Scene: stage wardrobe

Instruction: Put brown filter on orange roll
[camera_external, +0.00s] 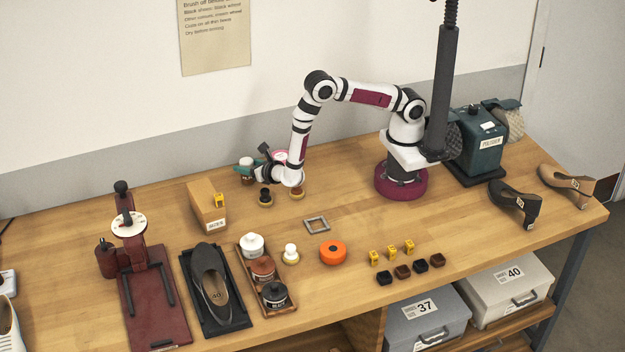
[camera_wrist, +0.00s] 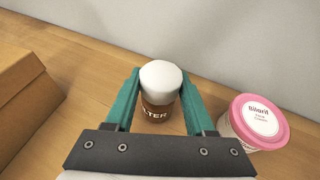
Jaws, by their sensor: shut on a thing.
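The brown filter (camera_wrist: 160,112) is a small jar-like thing with a white rounded top and a brown body whose label ends in "TER". It stands between the two green fingers of my gripper (camera_wrist: 160,95), which is shut on it, at the back of the table by the wall. In the external view my gripper (camera_external: 250,173) reaches left, and the filter's white top (camera_external: 246,161) shows beside it. Whether the filter touches the table is not clear. The orange roll (camera_external: 332,253) lies flat in the middle of the table, to the right and nearer the front.
A pink-lidded tub (camera_wrist: 262,118) is just right of my gripper. A cardboard box (camera_external: 207,206) stands front left of it. Small dark-topped pieces (camera_external: 265,197) sit near my wrist. A grey square frame (camera_external: 316,225) and a white-knobbed piece (camera_external: 290,254) lie near the roll.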

